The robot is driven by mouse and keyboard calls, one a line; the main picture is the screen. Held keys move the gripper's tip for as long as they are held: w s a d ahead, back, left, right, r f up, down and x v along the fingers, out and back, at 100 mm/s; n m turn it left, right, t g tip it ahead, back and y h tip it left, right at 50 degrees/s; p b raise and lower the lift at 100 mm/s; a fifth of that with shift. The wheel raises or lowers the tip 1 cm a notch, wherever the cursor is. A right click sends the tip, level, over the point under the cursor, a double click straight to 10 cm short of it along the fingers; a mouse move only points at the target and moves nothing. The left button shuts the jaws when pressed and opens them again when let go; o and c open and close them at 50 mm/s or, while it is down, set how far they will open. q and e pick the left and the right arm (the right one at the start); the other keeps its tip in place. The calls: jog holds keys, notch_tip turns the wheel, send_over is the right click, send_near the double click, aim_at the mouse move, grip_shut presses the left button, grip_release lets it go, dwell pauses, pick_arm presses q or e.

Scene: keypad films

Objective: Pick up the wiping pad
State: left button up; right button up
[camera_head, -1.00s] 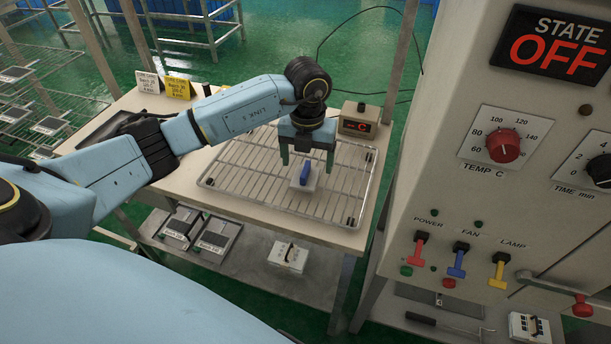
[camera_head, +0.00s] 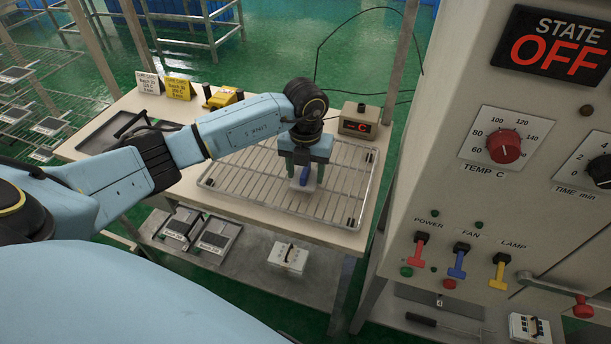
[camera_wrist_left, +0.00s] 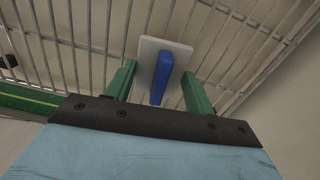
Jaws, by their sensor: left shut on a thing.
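The wiping pad (camera_head: 306,184) is a pale block with a blue handle. It is at the wire rack on the bench in the head view, and in the left wrist view (camera_wrist_left: 162,72) it shows between my fingers. My left gripper (camera_head: 303,176) points down over it, with its green fingers on either side. In the left wrist view my left gripper (camera_wrist_left: 158,86) is closed around the pad; the exact contact is hard to see. I cannot tell if the pad is clear of the rack. My right gripper is not in view.
The wire rack (camera_head: 232,188) lies on the bench (camera_head: 300,226). A small box with a red display (camera_head: 357,122) stands behind it. A dark tray (camera_head: 105,138) lies left. A control cabinet (camera_head: 440,190) stands on the right.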

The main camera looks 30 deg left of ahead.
aim_at(305, 169)
pick_arm(q)
jog(key=shift+r, duration=0.15)
notch_tip(305, 169, up, 10)
jog(key=shift+f, duration=0.1)
dwell(0.3)
